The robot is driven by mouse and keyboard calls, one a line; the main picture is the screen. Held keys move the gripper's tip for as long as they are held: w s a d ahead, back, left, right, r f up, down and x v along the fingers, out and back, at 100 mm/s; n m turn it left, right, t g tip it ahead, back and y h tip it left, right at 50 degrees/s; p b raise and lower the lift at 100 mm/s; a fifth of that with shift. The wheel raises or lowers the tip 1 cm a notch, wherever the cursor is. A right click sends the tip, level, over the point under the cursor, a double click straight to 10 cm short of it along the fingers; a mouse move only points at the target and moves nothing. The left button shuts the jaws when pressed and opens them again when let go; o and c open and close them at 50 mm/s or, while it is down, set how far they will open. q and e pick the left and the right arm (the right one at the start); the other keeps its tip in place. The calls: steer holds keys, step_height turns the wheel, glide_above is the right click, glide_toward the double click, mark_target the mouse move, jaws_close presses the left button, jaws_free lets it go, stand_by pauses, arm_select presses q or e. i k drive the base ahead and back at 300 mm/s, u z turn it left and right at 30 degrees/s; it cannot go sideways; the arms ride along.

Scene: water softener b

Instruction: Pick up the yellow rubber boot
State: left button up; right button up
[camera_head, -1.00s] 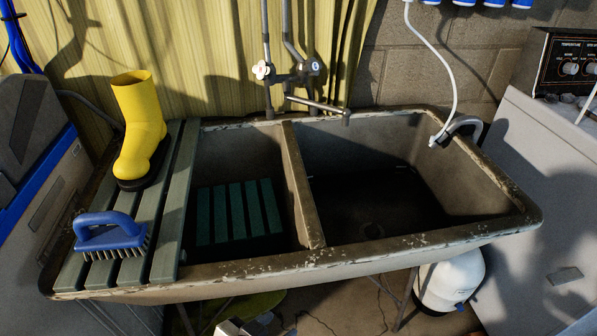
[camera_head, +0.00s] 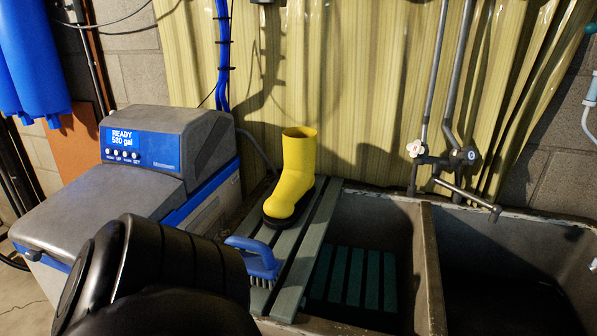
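The yellow rubber boot (camera_head: 295,172) stands upright on the green slatted board (camera_head: 322,222) over the left end of the sink. Its opening faces up, its black sole rests on the slats, and its toe points toward the lower left. A large dark part of my arm (camera_head: 165,275) fills the lower left of the view, nearer than the boot and apart from it in the picture. Neither gripper's fingers show.
A blue scrub brush (camera_head: 257,258) lies on the board in front of the boot. The grey water softener (camera_head: 170,150) stands to the left. Sink basins (camera_head: 365,222) lie to the right, below a faucet (camera_head: 455,160). A ribbed yellow panel (camera_head: 340,80) is close behind.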

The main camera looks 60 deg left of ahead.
mark_target(295, 189)
steer(key=u, duration=2.1)
